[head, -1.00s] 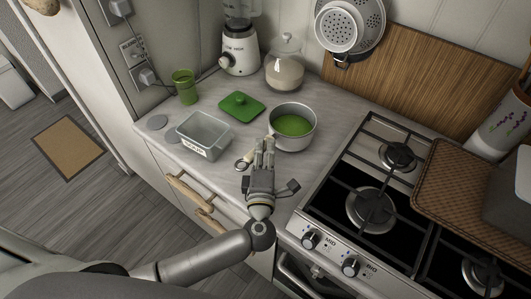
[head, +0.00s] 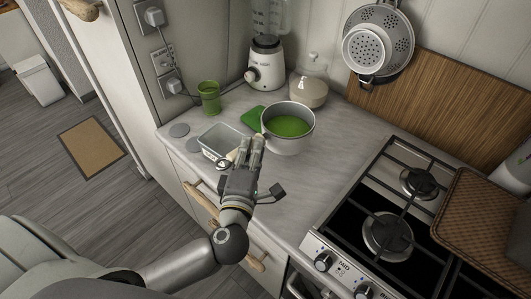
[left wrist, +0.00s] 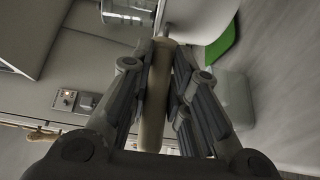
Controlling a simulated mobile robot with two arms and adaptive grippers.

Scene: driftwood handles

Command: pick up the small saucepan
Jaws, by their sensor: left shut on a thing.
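The small saucepan (head: 288,141) is grey with a green inside and appears level, raised above the counter. It covers part of a green lid behind it. My left gripper (head: 248,150) is at its handle, to the lower left of the bowl. In the left wrist view the pale wood-like handle (left wrist: 155,95) lies between the fingers of my left gripper (left wrist: 160,80), shut on it. Part of the pan's pale bowl (left wrist: 197,18) shows at the top of that view. My right gripper is not in view.
The green lid (head: 252,117), a clear container (head: 213,147), a green cup (head: 209,98), a blender (head: 265,67) and a glass jar (head: 308,88) stand on the counter (head: 318,185). The gas stove (head: 385,225) is to the right. The counter's front middle is clear.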

